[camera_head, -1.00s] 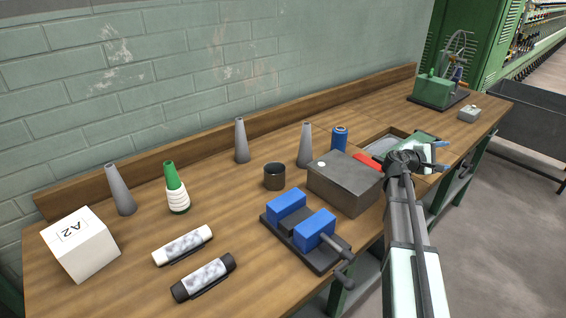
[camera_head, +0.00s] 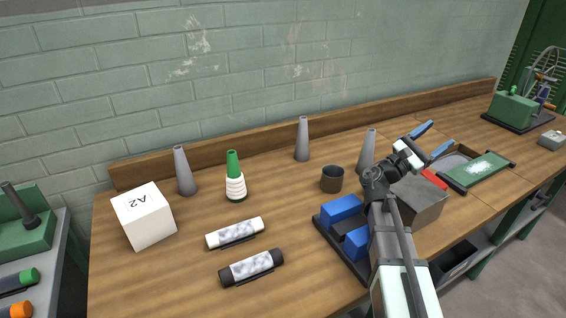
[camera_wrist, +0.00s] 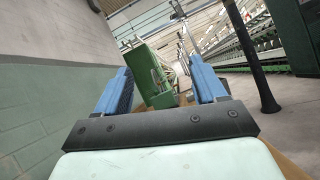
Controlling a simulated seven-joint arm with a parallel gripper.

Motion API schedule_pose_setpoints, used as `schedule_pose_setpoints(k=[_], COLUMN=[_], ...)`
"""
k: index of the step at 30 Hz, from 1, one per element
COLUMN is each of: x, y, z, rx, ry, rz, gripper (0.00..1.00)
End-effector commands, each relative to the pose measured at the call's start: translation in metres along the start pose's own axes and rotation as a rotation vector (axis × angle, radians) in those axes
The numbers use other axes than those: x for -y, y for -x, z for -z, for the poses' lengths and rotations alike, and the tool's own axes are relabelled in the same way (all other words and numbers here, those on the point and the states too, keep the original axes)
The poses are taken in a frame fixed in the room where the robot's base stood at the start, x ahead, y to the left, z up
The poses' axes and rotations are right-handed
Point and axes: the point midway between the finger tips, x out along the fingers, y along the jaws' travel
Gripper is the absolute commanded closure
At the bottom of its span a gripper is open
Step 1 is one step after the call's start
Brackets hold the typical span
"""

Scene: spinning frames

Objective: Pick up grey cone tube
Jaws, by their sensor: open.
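Three grey cone tubes stand upright on the wooden bench in the head view. One grey cone tube (camera_head: 184,171) is at the left behind the white box. Another grey cone tube (camera_head: 303,139) stands near the back board. A third grey cone tube (camera_head: 367,150) is at the right, its lower part partly hidden by my arm. My gripper (camera_head: 425,142) is open and empty, raised above the bench to the right of the third tube. In the wrist view its blue fingers (camera_wrist: 161,86) are spread apart with nothing between them; no cone tube shows there.
The brick wall rises behind.

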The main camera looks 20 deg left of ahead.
Motion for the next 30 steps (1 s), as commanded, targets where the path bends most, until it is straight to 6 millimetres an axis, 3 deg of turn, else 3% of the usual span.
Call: schedule_pose_setpoints(k=[3, 9, 18, 24, 30], x=[-0.037, -0.093, -0.165, -0.196, -0.209], y=[0.037, 0.102, 0.219, 0.294, 0.340], z=[-0.012, -0.036, -0.086, -0.122, -0.146], rx=[-0.017, -0.030, -0.008, 0.033, 0.068], ry=[0.026, 0.076, 0.152, 0.195, 0.220], rz=[-0.095, -0.256, -0.517, -0.671, -0.763], gripper=[0.30, 0.30, 0.30, 0.30, 0.30])
